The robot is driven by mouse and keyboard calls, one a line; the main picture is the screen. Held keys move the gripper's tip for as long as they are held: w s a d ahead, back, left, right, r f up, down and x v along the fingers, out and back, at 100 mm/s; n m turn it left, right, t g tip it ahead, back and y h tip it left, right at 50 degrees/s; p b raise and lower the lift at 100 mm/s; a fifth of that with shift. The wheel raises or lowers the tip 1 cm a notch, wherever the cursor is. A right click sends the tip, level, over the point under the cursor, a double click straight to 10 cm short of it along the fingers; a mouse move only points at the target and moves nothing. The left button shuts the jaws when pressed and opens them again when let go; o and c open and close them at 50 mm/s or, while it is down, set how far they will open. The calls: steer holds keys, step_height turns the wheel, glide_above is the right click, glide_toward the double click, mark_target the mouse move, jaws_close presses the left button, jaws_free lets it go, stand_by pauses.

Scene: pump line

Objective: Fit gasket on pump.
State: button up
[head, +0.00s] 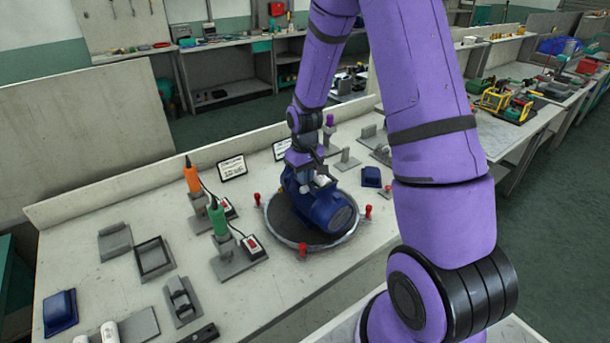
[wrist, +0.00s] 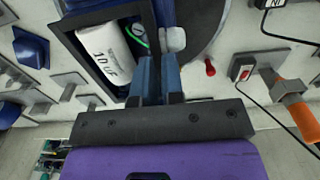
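The blue pump (head: 335,215) lies on a round dark turntable (head: 283,222) in the head view. My gripper (head: 312,178) is low over the pump's top. In the wrist view my gripper's two blue-grey fingers (wrist: 158,70) are close together on the right side of a dark square frame, apparently the gasket (wrist: 75,48). One finger is inside the frame and one outside. The frame surrounds a white lettered cylinder (wrist: 108,52) and a green loop (wrist: 138,36) in the pump's opening. Whether the frame is fully seated cannot be told.
Red knobs (head: 303,250) stand around the turntable. An orange-handled tool (head: 192,176) and a green-handled tool (head: 218,218) stand left of it on holders. A dark square frame fixture (head: 153,258) and a blue block (head: 60,312) are further left. Free bench lies in front.

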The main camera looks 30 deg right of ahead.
steer(key=shift+o, duration=0.6)
steer(key=shift+r, duration=0.1)
steer(key=shift+r, duration=1)
steer(key=o, duration=0.6)
steer(key=shift+c, duration=0.2)
steer(key=shift+r, duration=3)
